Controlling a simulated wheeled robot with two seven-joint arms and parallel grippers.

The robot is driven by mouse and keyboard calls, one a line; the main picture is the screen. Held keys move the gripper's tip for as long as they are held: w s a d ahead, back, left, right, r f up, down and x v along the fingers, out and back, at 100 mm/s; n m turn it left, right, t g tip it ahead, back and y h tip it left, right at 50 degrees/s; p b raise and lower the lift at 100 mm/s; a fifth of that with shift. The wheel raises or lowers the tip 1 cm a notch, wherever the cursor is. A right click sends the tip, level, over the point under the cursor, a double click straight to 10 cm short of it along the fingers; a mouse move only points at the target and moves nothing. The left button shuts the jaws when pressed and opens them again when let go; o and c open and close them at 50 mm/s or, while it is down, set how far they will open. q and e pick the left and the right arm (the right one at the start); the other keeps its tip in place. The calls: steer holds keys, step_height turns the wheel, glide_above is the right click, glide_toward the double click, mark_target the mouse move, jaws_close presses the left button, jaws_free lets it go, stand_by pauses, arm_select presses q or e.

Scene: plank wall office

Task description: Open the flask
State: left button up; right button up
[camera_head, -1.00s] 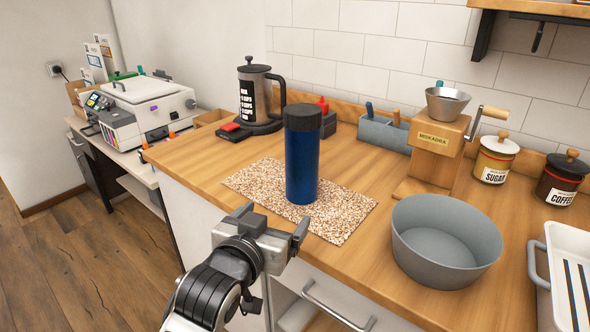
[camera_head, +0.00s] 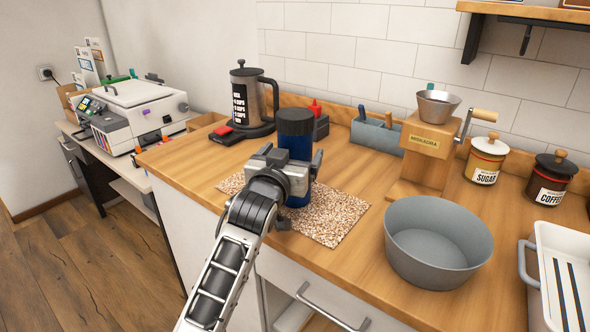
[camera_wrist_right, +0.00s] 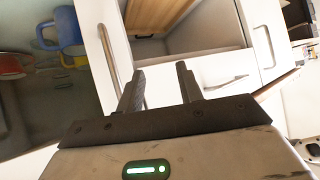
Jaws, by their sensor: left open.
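The blue flask (camera_head: 296,143) with its black lid (camera_head: 295,121) stands upright on a speckled cork-like mat (camera_head: 335,214) on the wooden counter. In the head view my left gripper (camera_head: 288,157) is open in front of the flask and hides part of its body. I cannot tell whether the flask is between its fingers. The lid shows above the gripper. My right gripper (camera_wrist_right: 160,85) shows only in the right wrist view. Its two fingers stand apart with nothing between them, facing cabinet fronts.
A grey bowl (camera_head: 437,240) stands right of the mat, with a coffee grinder (camera_head: 428,145) behind it. A French press (camera_head: 252,98) stands behind the flask to the left. A white dish rack (camera_head: 560,270) is at the right edge. Blue and yellow mugs (camera_wrist_right: 65,30) show in the wrist view.

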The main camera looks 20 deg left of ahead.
arm_select(q)
steer(key=shift+w+d, duration=0.15)
steer(key=shift+w, duration=1.75)
steer(key=c, duration=1.3)
steer(key=shift+c, duration=0.2)
steer(key=shift+r, duration=0.2)
